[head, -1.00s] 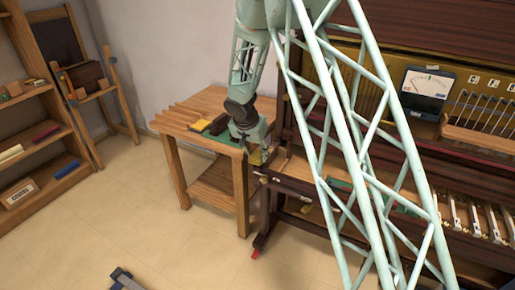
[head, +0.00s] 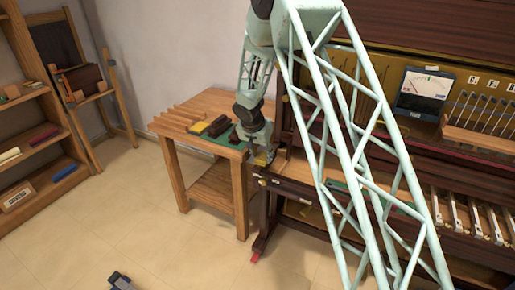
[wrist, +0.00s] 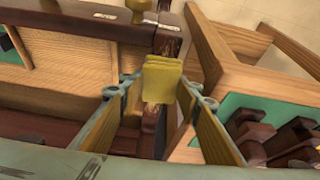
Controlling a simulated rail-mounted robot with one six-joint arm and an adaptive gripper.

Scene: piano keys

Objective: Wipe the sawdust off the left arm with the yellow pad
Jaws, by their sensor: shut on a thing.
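My gripper (wrist: 162,100) is shut on the yellow pad (wrist: 162,78), which sits between its two flat wooden-looking fingers. The left arm (wrist: 168,42) of the piano is a dark wood strip running under the pad in the wrist view. Pale specks that look like sawdust (wrist: 172,24) show on it beyond the pad, with more beside the pad's near end. The pad hides part of the arm, and I cannot tell whether it touches the wood. In the head view my gripper (head: 261,156) is at the piano's left end, beside the bench.
A wooden bench (head: 178,137) stands left of the piano. It bears a green mat (head: 222,140), dark blocks and another yellow item (head: 197,127). A brass knob (wrist: 138,8) is near the arm's front end. A meter (head: 424,88) stands on the piano. The floor in front is mostly clear.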

